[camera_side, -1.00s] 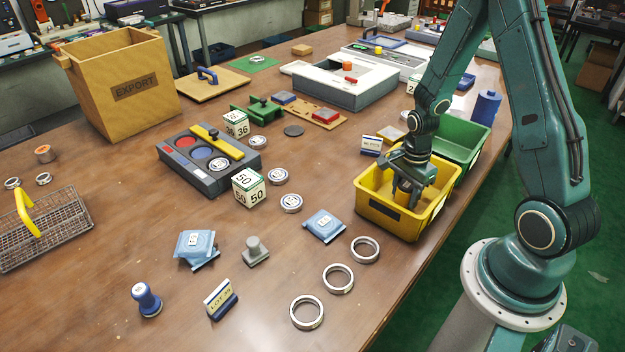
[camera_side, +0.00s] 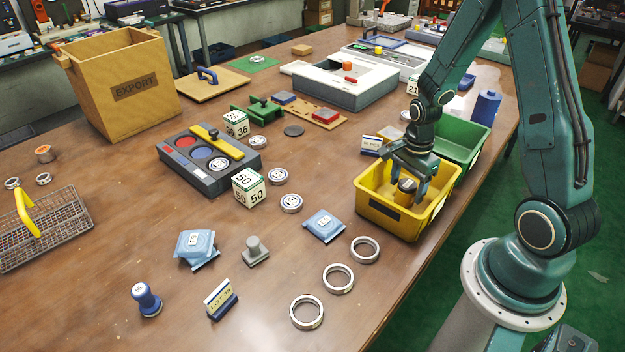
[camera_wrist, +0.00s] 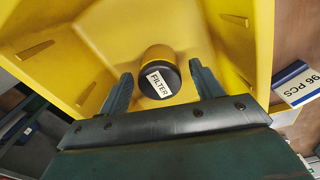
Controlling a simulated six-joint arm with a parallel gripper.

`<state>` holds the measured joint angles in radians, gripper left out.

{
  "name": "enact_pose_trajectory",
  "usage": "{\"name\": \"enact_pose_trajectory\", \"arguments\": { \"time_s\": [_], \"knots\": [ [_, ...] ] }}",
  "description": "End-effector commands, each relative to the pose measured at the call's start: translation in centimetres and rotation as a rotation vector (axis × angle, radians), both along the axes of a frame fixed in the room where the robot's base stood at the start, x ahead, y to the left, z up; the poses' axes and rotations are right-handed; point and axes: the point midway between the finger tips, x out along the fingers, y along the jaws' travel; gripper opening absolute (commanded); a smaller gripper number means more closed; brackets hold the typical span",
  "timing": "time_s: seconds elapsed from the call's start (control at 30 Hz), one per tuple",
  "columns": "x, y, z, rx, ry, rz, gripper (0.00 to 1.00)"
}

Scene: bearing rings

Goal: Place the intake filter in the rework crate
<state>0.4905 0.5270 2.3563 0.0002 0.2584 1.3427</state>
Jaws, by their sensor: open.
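The intake filter is a short yellow cylinder with a black cap and a white FILTER label. In the wrist view the filter (camera_wrist: 158,74) sits inside the yellow crate (camera_wrist: 235,40), between and beyond my open fingertips (camera_wrist: 160,88). In the side view the filter (camera_side: 406,189) stands in the yellow crate (camera_side: 398,222), just below my gripper (camera_side: 410,176). The fingers are apart and do not appear to grip it. The filter's lower part is partly hidden by the crate's front wall in the side view.
A green crate (camera_side: 462,141) adjoins the yellow one behind. A 96 PCS sign (camera_wrist: 298,84) stands beside the yellow crate. Metal rings (camera_side: 365,249) and a blue packet (camera_side: 325,226) lie to the left.

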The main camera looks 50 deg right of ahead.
Motion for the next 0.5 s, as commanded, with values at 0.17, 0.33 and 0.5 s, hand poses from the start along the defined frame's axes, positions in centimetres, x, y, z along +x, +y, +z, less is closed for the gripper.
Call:
{"name": "enact_pose_trajectory", "arguments": {
  "time_s": [0.17,0.33,0.5],
  "knots": [
    [0.1,0.0,2.2,-0.002,-0.004,0.000,0.65],
    [0.0,0.0,4.2,-0.002,-0.003,0.000,0.65],
    [0.1,0.0,6.3,-0.002,-0.004,0.000,0.65]
  ]
}}
